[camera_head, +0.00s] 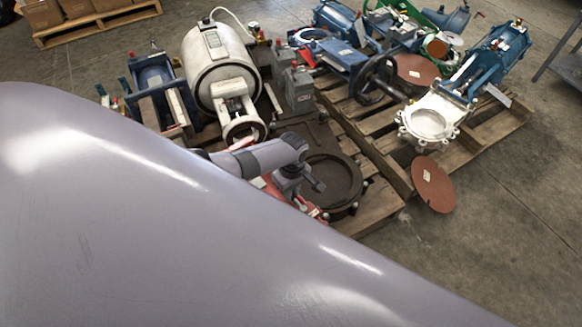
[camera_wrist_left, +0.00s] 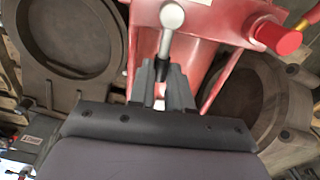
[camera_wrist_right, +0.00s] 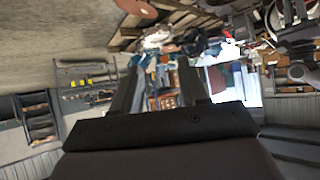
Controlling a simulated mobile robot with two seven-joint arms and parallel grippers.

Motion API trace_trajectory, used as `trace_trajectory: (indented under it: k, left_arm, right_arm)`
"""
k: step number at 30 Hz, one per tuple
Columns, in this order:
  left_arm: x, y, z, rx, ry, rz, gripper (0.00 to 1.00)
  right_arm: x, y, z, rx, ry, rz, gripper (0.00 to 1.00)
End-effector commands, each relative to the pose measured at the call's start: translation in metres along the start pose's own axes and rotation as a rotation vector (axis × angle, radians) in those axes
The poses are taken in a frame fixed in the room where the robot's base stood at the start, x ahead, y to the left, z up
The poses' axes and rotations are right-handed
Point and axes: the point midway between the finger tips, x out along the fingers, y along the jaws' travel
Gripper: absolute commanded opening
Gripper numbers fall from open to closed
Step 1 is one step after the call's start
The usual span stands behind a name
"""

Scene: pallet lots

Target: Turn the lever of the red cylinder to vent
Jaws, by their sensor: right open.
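The red cylinder (camera_wrist_left: 205,22) fills the top middle of the left wrist view, with a red cap (camera_wrist_left: 288,42) on its right. Its lever (camera_wrist_left: 166,42) is a pale rod with a white round end and a dark lower part. My left gripper (camera_wrist_left: 163,74) has its fingers close together on either side of the dark part and looks shut on it. In the head view my left gripper (camera_head: 303,180) is partly hidden behind my arm, and only bits of the red cylinder (camera_head: 312,210) show. My right gripper (camera_wrist_right: 156,78) is open and empty, away from the cylinder.
A round dark casting (camera_head: 330,182) lies on the pallet (camera_head: 380,205) just right of my left gripper. A white tank (camera_head: 212,65) and grey blocks (camera_head: 297,88) stand behind. A brown disc (camera_head: 432,185) is near the pallet's right edge. Floor at the lower right is clear.

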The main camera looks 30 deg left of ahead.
Motion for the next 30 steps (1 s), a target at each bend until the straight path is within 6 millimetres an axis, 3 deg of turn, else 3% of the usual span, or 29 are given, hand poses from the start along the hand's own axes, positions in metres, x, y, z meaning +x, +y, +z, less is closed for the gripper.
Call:
trace_trajectory:
  k: [1, 2, 3, 14, 30]
  left_arm:
    - [0.000, -0.001, -0.001, 0.001, 0.002, -0.004, 0.32]
    - [0.000, -0.001, -0.001, 0.001, 0.002, -0.003, 0.41]
    - [0.000, -0.001, -0.001, 0.001, 0.002, -0.003, 0.44]
    - [-0.006, 0.000, 0.000, 0.001, 0.001, 0.000, 0.44]
    - [-0.068, -0.001, -0.001, 0.000, 0.001, -0.002, 0.44]
  right_arm:
    - [0.000, -0.001, 0.000, 0.000, 0.000, -0.001, 0.43]
    - [0.000, -0.001, 0.000, 0.000, 0.000, -0.002, 0.43]
    - [0.000, -0.001, 0.000, 0.001, 0.000, -0.002, 0.43]
    - [-0.003, -0.003, -0.005, 0.003, 0.002, -0.004, 0.43]
    - [-0.026, 0.002, -0.031, 0.013, -0.011, 0.008, 0.43]
